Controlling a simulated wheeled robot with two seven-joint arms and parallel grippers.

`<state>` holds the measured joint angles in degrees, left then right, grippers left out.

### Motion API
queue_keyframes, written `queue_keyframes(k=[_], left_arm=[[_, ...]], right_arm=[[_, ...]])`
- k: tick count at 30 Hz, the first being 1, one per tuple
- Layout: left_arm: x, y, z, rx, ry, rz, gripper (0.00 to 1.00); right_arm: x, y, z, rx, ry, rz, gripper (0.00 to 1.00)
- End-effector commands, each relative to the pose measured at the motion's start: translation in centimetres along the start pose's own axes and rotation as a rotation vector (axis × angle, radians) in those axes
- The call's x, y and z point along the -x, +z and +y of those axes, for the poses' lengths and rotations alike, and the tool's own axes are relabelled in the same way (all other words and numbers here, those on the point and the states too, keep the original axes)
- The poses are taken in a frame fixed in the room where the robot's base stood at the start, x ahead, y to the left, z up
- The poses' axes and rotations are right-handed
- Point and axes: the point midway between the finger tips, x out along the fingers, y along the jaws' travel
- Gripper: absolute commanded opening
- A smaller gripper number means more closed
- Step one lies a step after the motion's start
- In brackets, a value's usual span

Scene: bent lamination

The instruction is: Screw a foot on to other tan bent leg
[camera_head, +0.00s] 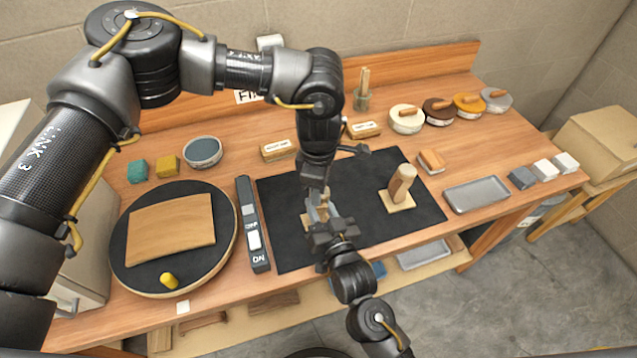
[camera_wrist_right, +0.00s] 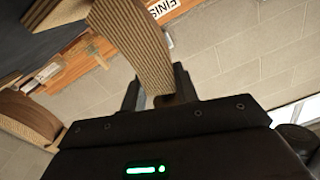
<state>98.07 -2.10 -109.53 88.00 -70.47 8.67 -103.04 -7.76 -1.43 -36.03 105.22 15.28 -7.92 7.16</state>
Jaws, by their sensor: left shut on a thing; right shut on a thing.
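On the black mat (camera_head: 285,245), one tan bent leg (camera_head: 403,180) stands on a pale square base to the right. Left of it, both my grippers meet over the other tan bent leg, mostly hidden between them. My left gripper (camera_head: 318,197) comes from above and is shut on this leg. My right gripper (camera_head: 332,235) is just in front. In the right wrist view, the leg (camera_wrist_right: 135,45) shows its layered edge and runs down to my right fingers (camera_wrist_right: 160,95). They are shut on a small brown piece at its end, seemingly the foot; its contact with the leg is unclear.
A round black turntable (camera_head: 127,262) with a curved wood panel (camera_head: 172,228) lies left, beside a dark switch bar (camera_head: 250,222). A grey tray (camera_head: 477,194) and small blocks (camera_head: 545,169) lie right. Round tins (camera_head: 406,120) line the back. The mat's right front is clear.

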Motion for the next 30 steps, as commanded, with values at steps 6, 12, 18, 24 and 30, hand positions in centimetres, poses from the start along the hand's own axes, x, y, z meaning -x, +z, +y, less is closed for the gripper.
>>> queue_keyframes(k=[6, 12, 18, 24, 30], left_arm=[[0.0, 0.0, 0.0, 0.000, 0.000, 0.000, 0.19], [0.0, 0.0, 0.0, 0.000, 0.000, 0.000, 0.19], [-0.3, 0.0, 0.0, 0.001, 0.000, 0.000, 0.19], [-0.7, 0.0, 0.0, 0.001, -0.001, 0.000, 0.19], [-1.2, 0.0, 0.0, 0.001, 0.000, -0.001, 0.19]], right_arm=[[0.0, 0.0, 0.1, 0.001, 0.001, -0.001, 0.00], [0.0, 0.0, 0.1, 0.001, 0.001, -0.001, 0.00], [0.0, 0.0, 0.1, 0.001, 0.001, -0.001, 0.00], [0.0, 0.0, 0.1, 0.001, 0.002, -0.001, 0.00], [0.0, 0.1, 0.1, 0.001, 0.002, -0.001, 0.00]])
